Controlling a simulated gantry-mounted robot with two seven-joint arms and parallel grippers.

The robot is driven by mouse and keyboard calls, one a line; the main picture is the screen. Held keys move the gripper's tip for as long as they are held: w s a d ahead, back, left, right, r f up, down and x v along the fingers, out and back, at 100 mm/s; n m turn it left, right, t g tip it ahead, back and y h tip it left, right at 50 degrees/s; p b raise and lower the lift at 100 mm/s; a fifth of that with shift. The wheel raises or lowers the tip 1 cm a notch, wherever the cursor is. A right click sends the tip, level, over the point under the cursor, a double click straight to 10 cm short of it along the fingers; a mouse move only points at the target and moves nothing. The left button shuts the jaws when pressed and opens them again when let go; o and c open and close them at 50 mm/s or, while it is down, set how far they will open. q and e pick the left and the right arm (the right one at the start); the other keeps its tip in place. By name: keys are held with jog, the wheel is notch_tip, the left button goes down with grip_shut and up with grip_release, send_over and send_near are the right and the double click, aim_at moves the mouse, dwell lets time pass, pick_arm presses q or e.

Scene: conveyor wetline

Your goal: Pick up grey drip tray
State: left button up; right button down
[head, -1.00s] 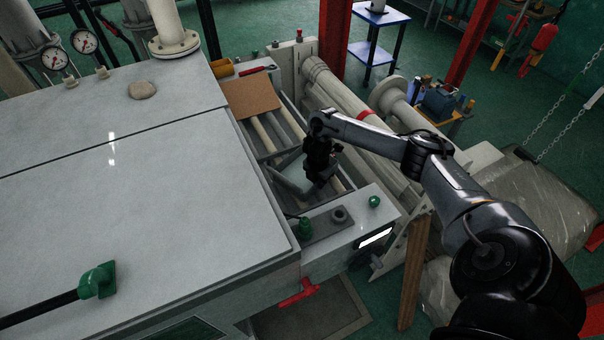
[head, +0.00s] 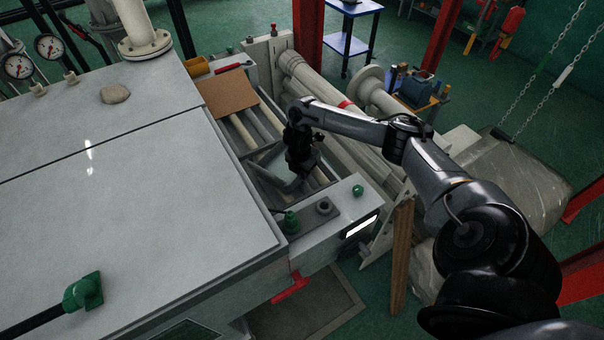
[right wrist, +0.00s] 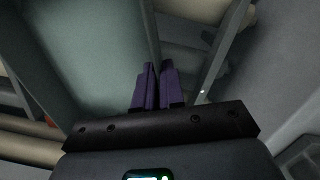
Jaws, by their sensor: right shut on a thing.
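The grey drip tray (head: 272,166) lies tilted among the rollers in the machine's open bay in the head view. In the right wrist view it is a wide grey-green panel (right wrist: 92,45) with a raised edge. My right gripper (head: 302,165) is at the tray's right side in the head view. In the right wrist view its purple fingers (right wrist: 156,82) are closed together on the tray's edge. The fingertips are hidden in the head view by the dark gripper body. My left gripper is not in view.
Rollers (head: 243,133) and a brown board (head: 228,93) lie behind the tray. A large grey cover (head: 130,215) stands left of the bay. A green fitting (head: 290,224) and a green knob (head: 358,190) sit on the bay's front ledge. Thick pipes (head: 318,88) run along the right.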

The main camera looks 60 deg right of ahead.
notch_tip(320, 180, up, 3)
jog(key=shift+f+p, duration=0.15)
jog(key=shift+p, duration=0.35)
jog(key=shift+r+p, duration=1.05)
jog(key=shift+r, duration=0.75)
jog(key=shift+r+p, duration=0.5)
jog(key=shift+r, duration=0.65)
jog(key=shift+r, duration=0.1)
notch_tip(320, 180, up, 6)
jog(key=p, duration=0.7)
